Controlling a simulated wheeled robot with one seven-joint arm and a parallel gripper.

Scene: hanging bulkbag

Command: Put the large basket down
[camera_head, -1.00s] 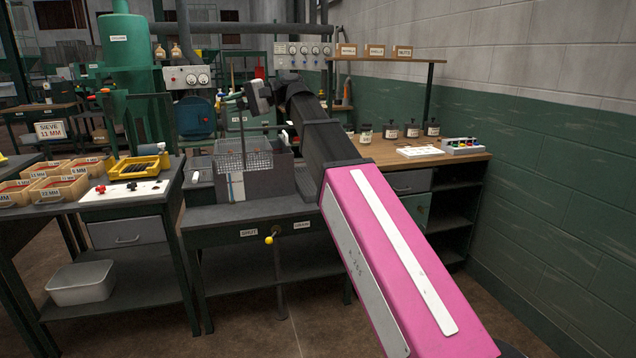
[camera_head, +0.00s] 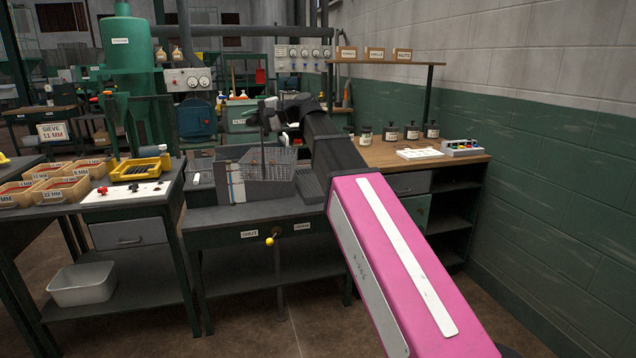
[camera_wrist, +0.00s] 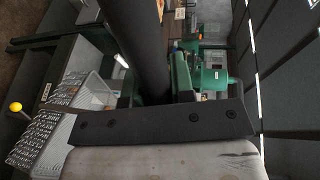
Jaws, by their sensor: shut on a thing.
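The large basket (camera_head: 268,171) is a grey wire-mesh basket, seen in the head view at the middle workbench. My gripper (camera_head: 266,128) is above it, shut on its thin upright handle (camera_head: 263,158). The basket hangs level at or just over a grey open tank (camera_head: 226,184); I cannot tell whether it touches. In the wrist view the basket's mesh (camera_wrist: 42,138) shows at lower left. The fingertips are small and dark in the head view, and the grip itself is hard to make out.
The dark workbench (camera_head: 215,218) carries the tank, with a yellow-knobbed lever (camera_head: 270,241) at its front. Wooden boxes (camera_head: 62,188) and a yellow tray (camera_head: 135,169) stand on the left bench. Dark jars (camera_head: 411,131) stand on the wooden counter at right.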

